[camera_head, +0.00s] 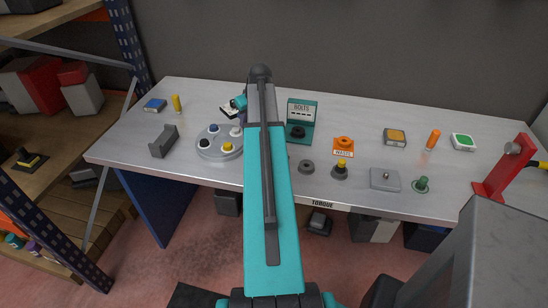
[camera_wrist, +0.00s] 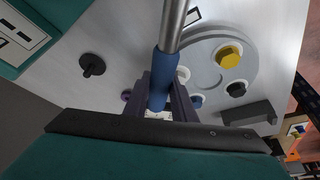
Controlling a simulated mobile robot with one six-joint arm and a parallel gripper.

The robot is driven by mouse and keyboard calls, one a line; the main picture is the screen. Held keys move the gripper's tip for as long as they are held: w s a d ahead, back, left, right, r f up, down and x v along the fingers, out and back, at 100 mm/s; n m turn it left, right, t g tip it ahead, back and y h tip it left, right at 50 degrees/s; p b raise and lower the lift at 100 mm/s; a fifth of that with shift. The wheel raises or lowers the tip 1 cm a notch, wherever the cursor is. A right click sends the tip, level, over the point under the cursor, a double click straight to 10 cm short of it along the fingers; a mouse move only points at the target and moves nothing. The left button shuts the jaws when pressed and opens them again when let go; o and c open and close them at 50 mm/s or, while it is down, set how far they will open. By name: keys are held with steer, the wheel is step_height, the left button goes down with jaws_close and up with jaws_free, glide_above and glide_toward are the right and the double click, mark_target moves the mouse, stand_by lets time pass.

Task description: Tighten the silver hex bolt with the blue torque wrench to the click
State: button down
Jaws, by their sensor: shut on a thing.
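My gripper (camera_wrist: 162,97) is shut on the blue handle of the torque wrench (camera_wrist: 166,72) in the wrist view. The wrench's silver shaft (camera_wrist: 175,22) runs up out of the top of that view, so its far end is out of sight. A round grey plate (camera_head: 206,154) on the bench carries yellow, blue, black and pale bolt heads. A pale silvery head (camera_head: 235,131) sits at its right side; I cannot tell for sure that it is the silver hex bolt. In the wrist view, the wrench partly covers a pale head (camera_wrist: 183,74).
A grey cradle (camera_head: 164,141) is left of the plate. An orange block (camera_head: 343,146), a grey square plate (camera_head: 385,180) and a red stand (camera_head: 505,170) are to the right.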

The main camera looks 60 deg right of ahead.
steer(key=shift+s+d+m+h, duration=0.2)
steer(key=shift+s+d+m, duration=0.4)
steer(key=shift+d, duration=0.25)
steer(key=shift+s+d+m+h, duration=0.2)
steer(key=shift+s+d+m, duration=0.2)
steer(key=shift+d+m, duration=0.35)
stand_by(2.4)
steer(key=shift+s+d+m+g+h, duration=0.5)
steer(key=shift+s+d+m+g, duration=0.1)
steer(key=shift+s+d+m, duration=0.85)
stand_by(2.6)
